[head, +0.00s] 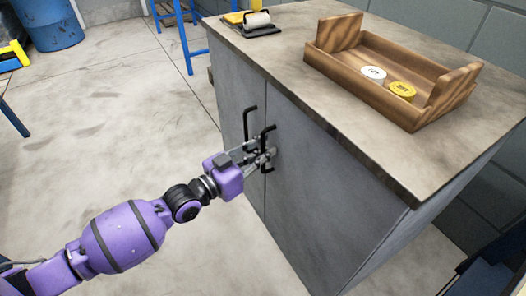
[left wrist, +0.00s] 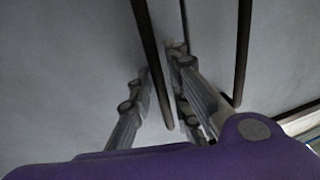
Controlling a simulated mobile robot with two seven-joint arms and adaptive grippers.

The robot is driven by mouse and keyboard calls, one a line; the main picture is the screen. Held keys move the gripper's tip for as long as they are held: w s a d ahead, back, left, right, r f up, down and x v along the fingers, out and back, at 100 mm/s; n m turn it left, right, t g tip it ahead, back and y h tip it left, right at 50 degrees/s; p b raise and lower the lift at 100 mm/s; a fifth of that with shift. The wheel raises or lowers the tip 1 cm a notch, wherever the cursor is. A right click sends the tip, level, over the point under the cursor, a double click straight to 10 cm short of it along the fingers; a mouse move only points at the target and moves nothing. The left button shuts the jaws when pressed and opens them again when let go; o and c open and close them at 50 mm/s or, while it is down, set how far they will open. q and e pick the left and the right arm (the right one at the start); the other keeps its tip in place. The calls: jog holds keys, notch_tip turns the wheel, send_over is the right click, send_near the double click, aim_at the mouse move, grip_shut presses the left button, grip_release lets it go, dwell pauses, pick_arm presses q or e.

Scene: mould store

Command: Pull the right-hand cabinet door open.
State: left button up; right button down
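The grey cabinet's right-hand door (head: 310,185) is closed, flush with the left-hand door (head: 226,110). Each door has a black bar handle beside the middle seam. My left gripper (head: 264,156) is at the right-hand door's handle (head: 263,138), its fingers partly overlapping it. In the left wrist view, the spread fingers (left wrist: 160,75) stand on either side of one black bar (left wrist: 152,65), with a gap visible beside it. Whether a finger touches it I cannot tell. The other bar (left wrist: 242,50) is outside the fingers. My right gripper is not in view.
On the cabinet top (head: 300,90) stand a wooden tray (head: 360,82) with a white and a yellow disc, and a dark item (head: 252,28) at the back left. A blue barrel (head: 50,22) and blue-legged stand (head: 183,38) are farther back. Floor before the doors is clear.

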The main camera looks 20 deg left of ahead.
pick_arm(q)
grip_shut()
jog(key=shift+s, duration=0.15)
